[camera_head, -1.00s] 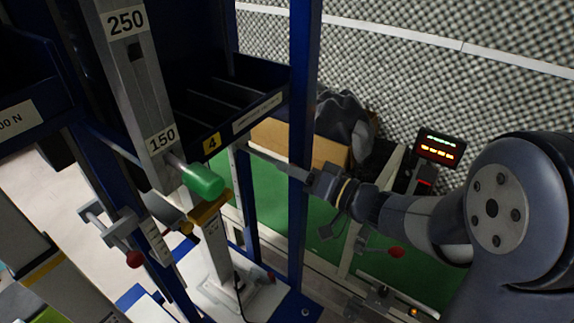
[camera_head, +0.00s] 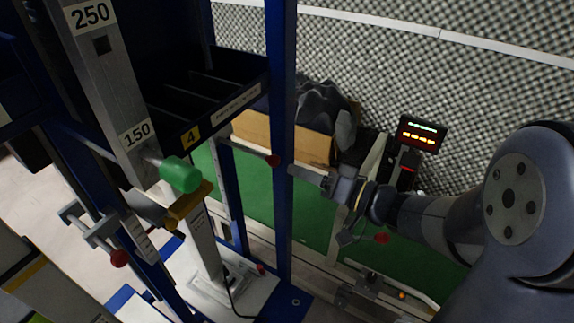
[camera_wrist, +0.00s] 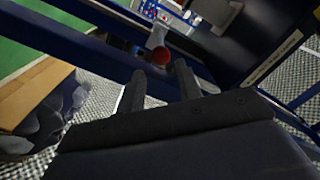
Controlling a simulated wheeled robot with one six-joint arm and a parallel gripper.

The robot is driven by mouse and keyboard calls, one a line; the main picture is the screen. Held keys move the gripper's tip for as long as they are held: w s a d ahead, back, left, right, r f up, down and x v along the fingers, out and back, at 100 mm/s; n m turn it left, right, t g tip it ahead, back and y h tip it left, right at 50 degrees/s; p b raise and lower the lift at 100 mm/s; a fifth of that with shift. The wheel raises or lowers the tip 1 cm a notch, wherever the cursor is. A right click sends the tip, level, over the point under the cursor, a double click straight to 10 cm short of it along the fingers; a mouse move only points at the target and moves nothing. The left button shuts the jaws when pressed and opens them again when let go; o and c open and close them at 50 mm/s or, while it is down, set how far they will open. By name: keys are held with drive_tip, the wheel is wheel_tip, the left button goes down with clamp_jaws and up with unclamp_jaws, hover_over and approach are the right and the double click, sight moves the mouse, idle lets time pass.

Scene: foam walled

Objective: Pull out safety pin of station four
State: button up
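The station with the yellow 4 label (camera_head: 191,137) is on the left of the head view. A red ball knob (camera_head: 272,160) sits at the end of a grey bar, against the blue post (camera_head: 281,220). I cannot tell whether this is the safety pin. My gripper (camera_head: 292,169) points left at it from the right. In the wrist view, my gripper (camera_wrist: 159,68) is open, and the red knob (camera_wrist: 159,57) shows in the gap between its fingertips, seemingly beyond them. A green handle (camera_head: 180,175) sticks out of the column marked 150.
Other red knobs are at the lower left (camera_head: 119,258) and below my arm (camera_head: 382,238). A cardboard box (camera_head: 255,128) and a lit display (camera_head: 421,134) stand at the back.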

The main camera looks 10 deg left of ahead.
sight(279, 163)
drive_tip(key=shift+v, duration=2.15)
drive_tip(key=x, duration=1.2)
drive_tip(key=shift+w+a, duration=0.1)
drive_tip(key=shift+a, duration=0.15)
